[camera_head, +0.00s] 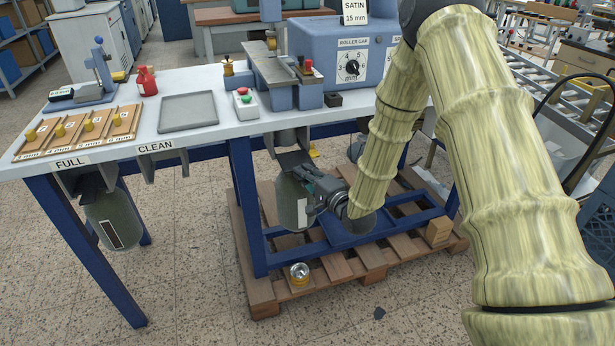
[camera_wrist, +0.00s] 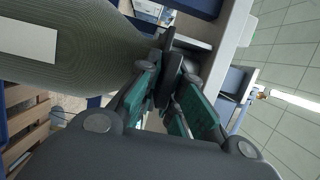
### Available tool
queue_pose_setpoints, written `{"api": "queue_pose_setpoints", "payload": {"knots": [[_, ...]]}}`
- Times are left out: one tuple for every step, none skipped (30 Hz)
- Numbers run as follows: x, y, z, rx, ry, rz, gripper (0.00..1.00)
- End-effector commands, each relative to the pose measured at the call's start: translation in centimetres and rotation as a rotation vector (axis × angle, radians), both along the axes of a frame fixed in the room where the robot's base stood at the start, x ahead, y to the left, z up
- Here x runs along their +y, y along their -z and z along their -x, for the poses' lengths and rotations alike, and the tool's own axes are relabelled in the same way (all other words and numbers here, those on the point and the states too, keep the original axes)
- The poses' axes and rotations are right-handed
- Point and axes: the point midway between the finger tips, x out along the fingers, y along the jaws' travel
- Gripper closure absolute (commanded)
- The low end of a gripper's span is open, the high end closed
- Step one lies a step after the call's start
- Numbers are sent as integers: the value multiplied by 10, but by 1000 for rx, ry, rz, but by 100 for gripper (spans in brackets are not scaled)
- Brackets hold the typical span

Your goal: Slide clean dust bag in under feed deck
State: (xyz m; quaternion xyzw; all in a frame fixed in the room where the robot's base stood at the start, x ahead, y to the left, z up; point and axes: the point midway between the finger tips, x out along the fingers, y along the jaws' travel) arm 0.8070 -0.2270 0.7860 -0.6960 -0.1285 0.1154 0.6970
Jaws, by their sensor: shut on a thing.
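The clean dust bag (camera_head: 291,203) is a grey-green cylinder with a white label, hanging upright below the table under the feed deck (camera_head: 268,68). Its dark top plate (camera_head: 290,160) is close beneath a grey outlet (camera_head: 287,138); I cannot tell whether it is seated there. My gripper (camera_head: 312,187) is at the bag's right side, shut on a dark part at its top. In the wrist view the bag (camera_wrist: 70,40) fills the upper left, and the teal-padded fingers (camera_wrist: 168,75) close on a dark tab beside it.
Another bag (camera_head: 112,218) with a dark window hangs under the FULL label (camera_head: 72,162). The holder under the CLEAN label (camera_head: 155,146) is empty. Blue table legs (camera_head: 247,205) and a wooden pallet (camera_head: 335,268) surround the bag. A small round tin (camera_head: 299,273) sits on the pallet.

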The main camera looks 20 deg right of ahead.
Motion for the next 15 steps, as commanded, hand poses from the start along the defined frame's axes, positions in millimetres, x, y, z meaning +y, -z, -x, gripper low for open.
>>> {"api": "queue_pose_setpoints", "payload": {"knots": [[0, -1, -3, -2, 0, -1, 100], [0, -1, -5, -3, 0, -1, 100], [0, -1, -7, -2, 0, -1, 100], [0, -1, -9, -2, 0, -1, 100], [0, -1, -10, -1, 0, 0, 100], [0, -1, -12, -1, 0, 0, 100], [0, -1, -14, -2, 0, -1, 100], [0, -1, -15, -2, 0, -1, 100], [0, -1, -18, -2, 0, 0, 100], [0, -1, -19, -3, 0, 0, 100], [0, -1, -21, -2, 1, 0, 100], [0, -1, -23, -2, 0, 0, 100], [0, -1, -24, -1, 0, 1, 100], [0, 0, -26, -1, 1, 1, 100], [0, -1, -28, -1, 0, 1, 100]]}}
